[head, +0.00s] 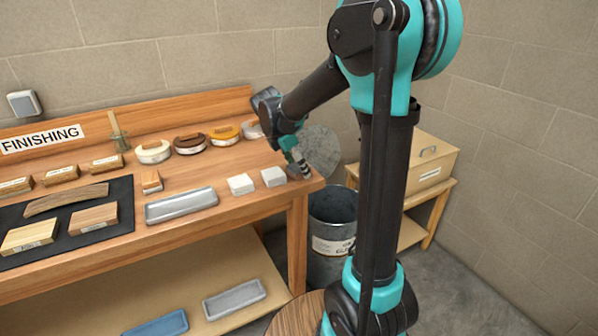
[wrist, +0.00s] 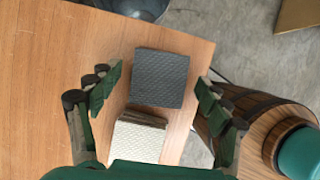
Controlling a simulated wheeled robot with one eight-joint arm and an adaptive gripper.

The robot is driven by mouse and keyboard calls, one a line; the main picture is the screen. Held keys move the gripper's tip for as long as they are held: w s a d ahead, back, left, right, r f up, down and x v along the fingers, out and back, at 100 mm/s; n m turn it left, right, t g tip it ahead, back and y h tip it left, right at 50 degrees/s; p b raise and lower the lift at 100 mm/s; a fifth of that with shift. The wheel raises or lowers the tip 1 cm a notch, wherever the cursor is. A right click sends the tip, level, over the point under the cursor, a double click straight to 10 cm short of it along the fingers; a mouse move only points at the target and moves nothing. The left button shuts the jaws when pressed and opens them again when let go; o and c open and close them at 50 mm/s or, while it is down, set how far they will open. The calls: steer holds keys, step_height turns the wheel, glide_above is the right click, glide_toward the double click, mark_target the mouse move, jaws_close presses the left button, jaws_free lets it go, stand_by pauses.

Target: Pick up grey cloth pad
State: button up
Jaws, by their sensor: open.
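The grey cloth pad (wrist: 160,78) is a square, textured dark grey piece lying flat on the bench in the wrist view. My gripper (wrist: 158,92) is open, with one finger to each side of the pad in the wrist view and nothing held. The height of the fingertips above the bench cannot be told.
A white pad (wrist: 138,142) with a brown edge lies close beside the grey pad; it also shows in the head view (head: 241,184). A metal tray (head: 181,205) is farther left. A bin (head: 333,238) stands beyond the bench's right end.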

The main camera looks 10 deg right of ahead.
steer(key=c, duration=1.1)
step_height(320, 180, up, 20)
steer(key=shift+r, duration=0.1)
